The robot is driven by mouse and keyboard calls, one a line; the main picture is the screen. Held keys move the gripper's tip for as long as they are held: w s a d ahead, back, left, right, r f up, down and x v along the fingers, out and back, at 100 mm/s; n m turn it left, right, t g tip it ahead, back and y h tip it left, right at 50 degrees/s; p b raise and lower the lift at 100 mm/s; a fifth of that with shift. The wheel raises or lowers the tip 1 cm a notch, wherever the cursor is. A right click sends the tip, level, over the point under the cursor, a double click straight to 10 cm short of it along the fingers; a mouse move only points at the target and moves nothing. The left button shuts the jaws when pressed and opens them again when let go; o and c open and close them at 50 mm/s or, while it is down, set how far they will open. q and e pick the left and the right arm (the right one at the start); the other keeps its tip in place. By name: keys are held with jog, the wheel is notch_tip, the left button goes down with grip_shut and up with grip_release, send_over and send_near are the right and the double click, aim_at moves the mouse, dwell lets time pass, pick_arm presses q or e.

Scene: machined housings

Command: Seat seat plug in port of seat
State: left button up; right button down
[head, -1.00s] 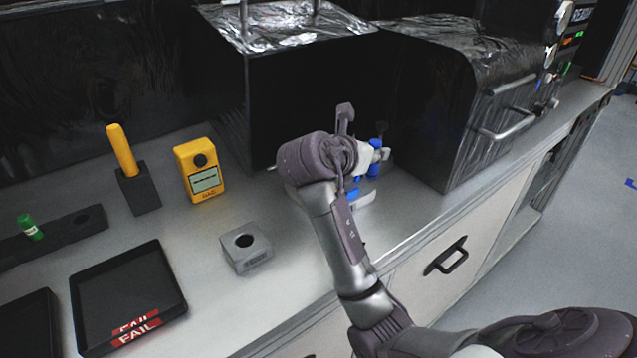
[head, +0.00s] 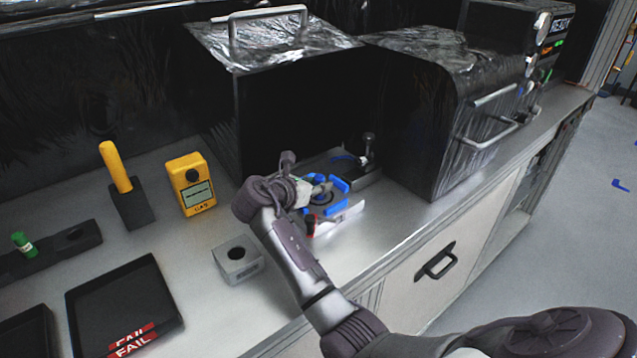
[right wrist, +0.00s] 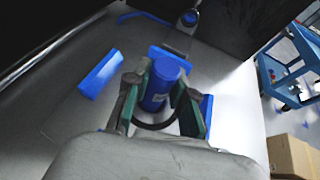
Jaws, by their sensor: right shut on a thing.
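My right gripper (head: 312,192) is low over the bench in front of the dark open box. In the right wrist view its dark green fingers (right wrist: 160,92) are shut on an upright blue cylindrical plug (right wrist: 161,80). In the head view the plug is partly hidden by my wrist (head: 318,178). Below and around it lies a pale fixture plate with blue pads (head: 340,184), also in the wrist view (right wrist: 102,73). A dark curved rim (right wrist: 155,124) shows under the plug; I cannot tell whether the plug is inside a port. My left gripper is not in view.
A grey block with a round hole (head: 238,259) stands left of my arm. A yellow gas meter (head: 190,184), yellow handle in a black holder (head: 131,200), and black FAIL tray (head: 125,308) are further left. A foil-topped box (head: 285,110) stands behind.

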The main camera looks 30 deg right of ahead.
jog(key=shift+f, duration=0.1)
jog(key=c, duration=1)
grip_release()
jog(key=shift+f, duration=0.15)
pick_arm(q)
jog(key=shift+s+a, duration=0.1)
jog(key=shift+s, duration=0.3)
pick_arm(e)
jog(key=shift+a, duration=0.1)
pick_arm(q)
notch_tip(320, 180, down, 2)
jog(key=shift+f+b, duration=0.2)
jog(key=shift+b, duration=1)
pick_arm(e)
jog(key=v, duration=1.2)
